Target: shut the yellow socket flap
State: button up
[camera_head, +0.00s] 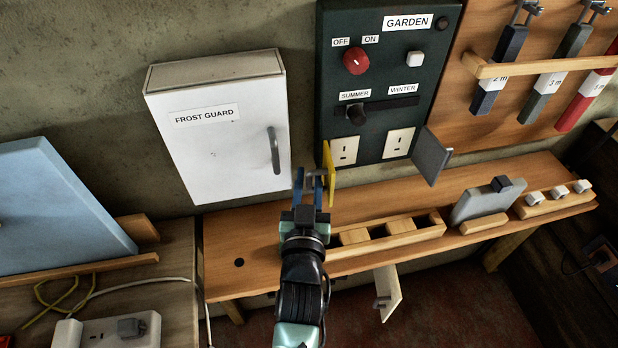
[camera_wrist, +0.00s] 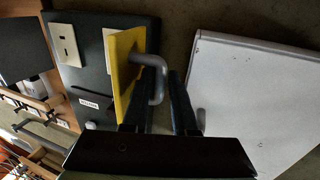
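The yellow socket flap (camera_head: 328,172) stands open, sticking out from the left edge of the left socket (camera_head: 344,151) on the dark green panel. In the wrist view the yellow flap (camera_wrist: 124,72) shows nearly edge-on, with a grey loop handle (camera_wrist: 157,70) on its face. My gripper (camera_head: 313,182) is at the flap's left side, by the handle. In the wrist view my gripper (camera_wrist: 163,92) has its fingers apart, with the handle's end between or just ahead of them. I cannot tell whether they touch it.
A white FROST GUARD box (camera_head: 220,130) with a handle hangs close on the left. A grey flap (camera_head: 430,157) stands open beside the right socket (camera_head: 398,143). A red knob (camera_head: 356,60) and a slider (camera_head: 356,114) are above. A wooden tray (camera_head: 385,237) lies on the shelf below.

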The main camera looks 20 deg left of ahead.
grip_shut()
dwell(1.4)
